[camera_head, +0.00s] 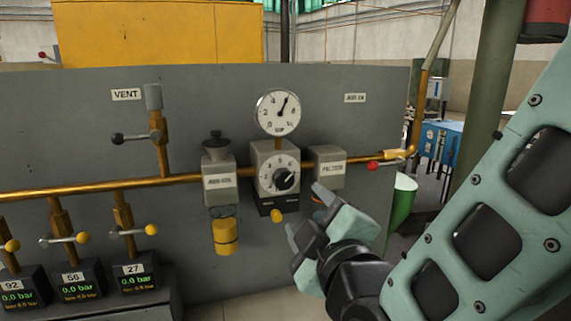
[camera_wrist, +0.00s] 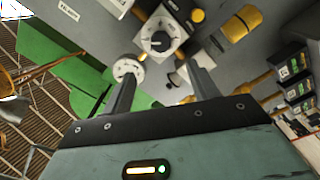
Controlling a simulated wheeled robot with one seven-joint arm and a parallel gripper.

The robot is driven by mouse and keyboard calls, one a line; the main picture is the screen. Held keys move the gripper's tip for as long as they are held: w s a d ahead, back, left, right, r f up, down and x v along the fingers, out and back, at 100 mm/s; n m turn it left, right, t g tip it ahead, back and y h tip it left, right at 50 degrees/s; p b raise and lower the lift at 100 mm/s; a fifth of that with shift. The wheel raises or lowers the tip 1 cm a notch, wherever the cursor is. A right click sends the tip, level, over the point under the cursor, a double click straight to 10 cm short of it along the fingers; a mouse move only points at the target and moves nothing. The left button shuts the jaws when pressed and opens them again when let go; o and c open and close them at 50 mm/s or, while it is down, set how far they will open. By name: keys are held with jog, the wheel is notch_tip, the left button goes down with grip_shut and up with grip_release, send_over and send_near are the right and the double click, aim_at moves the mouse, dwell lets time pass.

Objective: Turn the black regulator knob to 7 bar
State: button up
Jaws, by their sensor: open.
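The black regulator knob (camera_head: 284,180) is on a white numbered dial on the front of the grey regulator box (camera_head: 264,158). Its white mark seems to point up and right; the number is too small to read. The knob also shows in the wrist view (camera_wrist: 155,42), which is turned roughly upside down. A round pressure gauge (camera_head: 279,112) sits above the box, its needle pointing up and slightly right. My gripper (camera_head: 308,212) is open and empty, below and right of the knob in the head view. Its fingers also show in the wrist view (camera_wrist: 160,74), apart from the knob.
The filter block (camera_head: 328,168) is right of the regulator. The lubricator (camera_head: 219,182) with its yellow bowl (camera_head: 226,236) is to the left. A brass pipe (camera_head: 85,190) with several valve levers runs along the grey panel (camera_head: 60,110). A red-handled valve (camera_head: 374,165) is at right.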

aim_at(284, 182)
jog(key=shift+w+a+r+p, duration=0.15)
jog(key=shift+w+p, duration=0.5)
jog(key=shift+p, duration=2.05)
jog(key=x, duration=1.1)
jog(key=shift+w+a+p, duration=0.2)
jog(key=shift+w+p, duration=0.1)
jog(key=shift+p, duration=0.05)
jog(key=shift+f, duration=0.25)
jog(key=c, duration=1)
